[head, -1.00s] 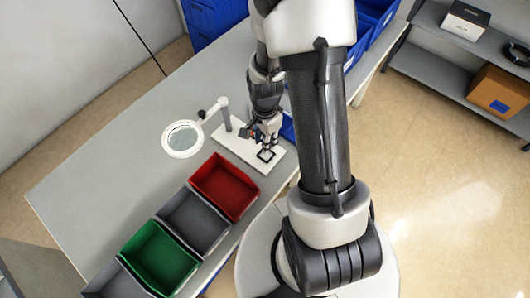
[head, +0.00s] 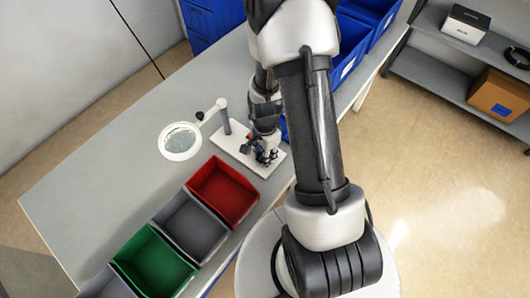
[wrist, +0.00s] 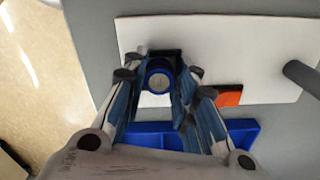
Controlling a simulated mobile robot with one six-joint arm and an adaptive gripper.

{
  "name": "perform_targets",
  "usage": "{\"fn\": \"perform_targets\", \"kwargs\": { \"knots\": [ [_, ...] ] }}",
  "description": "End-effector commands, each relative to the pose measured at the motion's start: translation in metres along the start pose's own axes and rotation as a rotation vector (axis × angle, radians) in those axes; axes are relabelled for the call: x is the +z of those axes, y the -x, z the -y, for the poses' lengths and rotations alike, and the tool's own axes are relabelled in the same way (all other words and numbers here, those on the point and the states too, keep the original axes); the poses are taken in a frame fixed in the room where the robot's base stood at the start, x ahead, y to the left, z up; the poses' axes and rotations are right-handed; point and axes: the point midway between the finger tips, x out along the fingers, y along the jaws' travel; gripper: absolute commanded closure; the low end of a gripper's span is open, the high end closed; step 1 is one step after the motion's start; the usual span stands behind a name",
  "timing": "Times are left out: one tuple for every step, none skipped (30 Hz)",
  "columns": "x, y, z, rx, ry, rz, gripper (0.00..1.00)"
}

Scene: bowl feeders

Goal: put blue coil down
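The blue coil (wrist: 147,67), a round blue ring with a grey metallic centre, sits between the fingers of my gripper (wrist: 160,80) in the wrist view. The fingers are close on both sides of it and appear shut on it. Behind the coil is a black square holder (wrist: 173,54) on the white plate (wrist: 225,45); the coil overlaps it, and I cannot tell whether they touch. In the head view, my gripper (head: 267,156) is low over the white plate (head: 237,150) and hides the holder and most of the coil.
An orange piece (wrist: 230,96) lies right of the fingers. A blue tray (wrist: 240,135) is close below. A magnifier lamp (head: 181,141) stands on the plate's left. Red (head: 224,193), grey (head: 190,224) and green (head: 154,262) bins stand in front. The table's left is clear.

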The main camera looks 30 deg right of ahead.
Motion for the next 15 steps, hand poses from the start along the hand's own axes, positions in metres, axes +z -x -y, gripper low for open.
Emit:
{"fn": "perform_targets", "kwargs": {
  "knots": [
    [0.0000,0.0004,0.0001,0.000,0.000,0.000,0.70],
    [0.0000,0.0005,0.0001,0.000,0.000,0.000,0.68],
    [0.0000,0.0005,0.0001,0.000,0.000,0.000,0.65],
    [0.0000,0.0006,0.0001,0.000,0.000,0.000,0.63],
    [0.0000,0.0006,0.0001,0.000,0.000,0.000,0.61],
    [0.0000,0.0006,0.0001,0.000,0.000,0.000,0.58],
    [0.0000,0.0006,0.0001,0.000,0.000,0.000,0.56],
    [0.0000,0.0006,0.0001,0.000,0.000,0.000,0.55],
    [0.0000,0.0006,0.0001,0.000,0.000,0.000,0.55],
    [0.0000,0.0006,0.0001,0.000,0.000,0.000,0.55],
    [0.0000,0.0006,0.0001,0.000,0.000,0.000,0.55],
    [0.0000,0.0006,0.0001,0.000,0.000,0.000,0.55],
    [0.0000,0.0006,0.0001,0.000,0.000,0.000,0.55],
    [0.0000,0.0007,0.0001,0.000,0.000,0.000,0.55],
    [0.0000,0.0007,0.0001,0.000,0.000,0.000,0.55]
  ]
}}
